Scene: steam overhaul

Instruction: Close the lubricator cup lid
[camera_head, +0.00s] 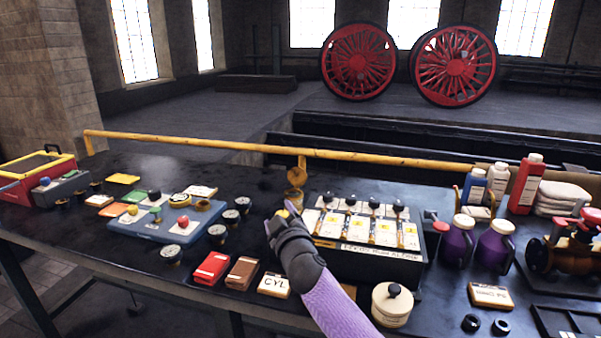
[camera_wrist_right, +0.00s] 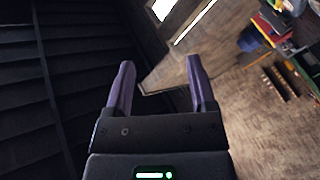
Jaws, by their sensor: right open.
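A brass lubricator cup (camera_head: 296,201) stands at the left back corner of the dark lubricator box (camera_head: 372,262). A round brass piece (camera_head: 298,177), which looks like its raised lid, stands above it. My right gripper (camera_head: 286,210) is just in front and to the left of the cup; I cannot tell whether it touches it. In the right wrist view its two purple fingers (camera_wrist_right: 160,88) are apart with nothing between them. The cup is not visible in that wrist view. My left gripper is not in view.
A blue tray (camera_head: 150,232) with coloured pieces lies left of the gripper. A cream pot (camera_head: 392,304) stands in front of the box, and purple jugs (camera_head: 457,243) to its right. A yellow rail (camera_head: 390,158) runs along the bench's back edge.

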